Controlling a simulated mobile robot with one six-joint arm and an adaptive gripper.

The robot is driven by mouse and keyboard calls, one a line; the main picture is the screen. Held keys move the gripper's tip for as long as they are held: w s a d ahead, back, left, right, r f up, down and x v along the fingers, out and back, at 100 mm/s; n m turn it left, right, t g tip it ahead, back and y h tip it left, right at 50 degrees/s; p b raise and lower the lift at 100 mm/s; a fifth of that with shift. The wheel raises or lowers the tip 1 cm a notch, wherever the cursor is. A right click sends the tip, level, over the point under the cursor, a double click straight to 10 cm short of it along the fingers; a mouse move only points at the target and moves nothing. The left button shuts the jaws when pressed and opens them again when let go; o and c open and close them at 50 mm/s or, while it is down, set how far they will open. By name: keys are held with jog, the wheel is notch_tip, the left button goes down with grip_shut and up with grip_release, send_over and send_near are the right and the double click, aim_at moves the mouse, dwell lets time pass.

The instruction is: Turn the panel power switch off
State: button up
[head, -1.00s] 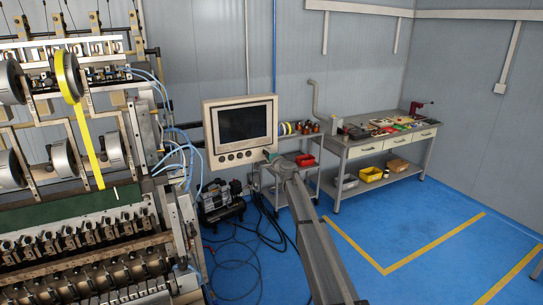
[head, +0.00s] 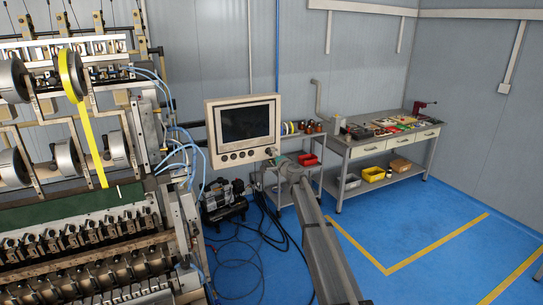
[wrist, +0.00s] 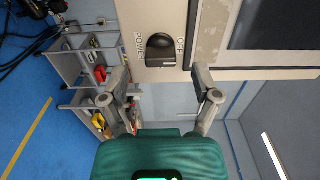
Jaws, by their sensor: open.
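The control panel (head: 212,140) is a beige box with a dark screen, on the right of the winder. In the wrist view, the panel's beige face (wrist: 165,12) fills the upper middle. Its power switch (wrist: 160,48) is a black rotary knob between the words POWER and OFF. My gripper (wrist: 160,75) is open, its two grey fingers spread to either side of the knob in the picture, with nothing between them. I cannot tell how far the fingertips are from the panel. In the head view, my gripper (head: 274,157) is at the panel's lower right corner and hides the switch.
The coil winder (head: 75,230) fills the left side. A compressor (head: 222,202) and loose cables lie on the floor below the panel. A shelf cart with a red bin (head: 307,160) and a workbench (head: 385,145) stand behind. The blue floor at right is clear.

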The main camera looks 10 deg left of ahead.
jog(key=v, duration=0.8)
jog(key=shift+s+d, duration=0.2)
jog(key=shift+d, duration=0.1)
jog(key=s+d+f+n+g+h+b, duration=0.1)
jog(key=s+d+f+n+g, duration=0.2)
jog(key=s+f, duration=0.35)
jog(key=s+d+f+n+g+b, duration=0.1)
jog(key=s+d+f+n+g, duration=0.25)
jog(key=s, duration=0.65)
jog(key=s+d+f+n+g+h+b, duration=0.1)
jog(key=s+d+f+n+g+b, duration=0.15)
jog(key=s+f, duration=0.4)
jog(key=s+d+f+n+g+h, duration=0.1)
jog(key=s+d+f+g+h, duration=0.2)
jog(key=s+d, duration=0.6)
jog(key=s+d+f+n+g+h+b, duration=0.1)
jog(key=s+d+f+g+h, duration=0.2)
jog(key=s+d, duration=0.6)
jog(key=s+f+h, duration=0.2)
jog(key=s, duration=0.4)
jog(key=shift+d, duration=0.2)
jog(key=shift+s, duration=0.1)
